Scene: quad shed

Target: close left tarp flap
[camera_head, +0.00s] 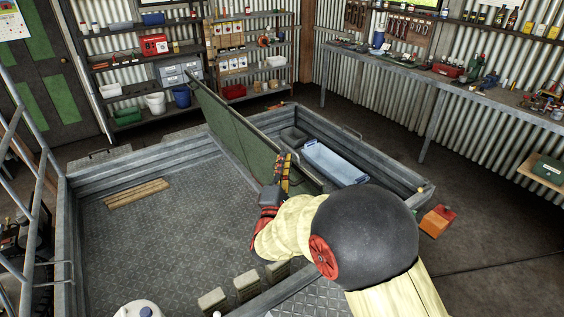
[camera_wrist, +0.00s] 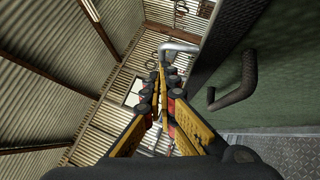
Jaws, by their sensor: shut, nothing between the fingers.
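A green flap panel (camera_head: 240,138) stands steeply upright across the grey trailer bed (camera_head: 210,205), dividing it into left and right parts. Both parts lie open from above. My gripper (camera_head: 285,160) is beside the panel's near end, in front of its left face. In the wrist view, my gripper (camera_wrist: 160,72) is shut and empty. The green panel (camera_wrist: 285,85) fills the right side there, with a dark bent handle (camera_wrist: 240,85) on its face. A pale metal handle (camera_wrist: 180,46) shows just beyond the fingertips; contact cannot be told.
A blue-white bin (camera_head: 335,162) lies in the right part of the bed. Wooden slats (camera_head: 136,192) and several pale blocks (camera_head: 246,284) lie in the left part. An orange box (camera_head: 438,221) stands outside at right. A workbench (camera_head: 445,84) and shelves (camera_head: 145,58) line the walls.

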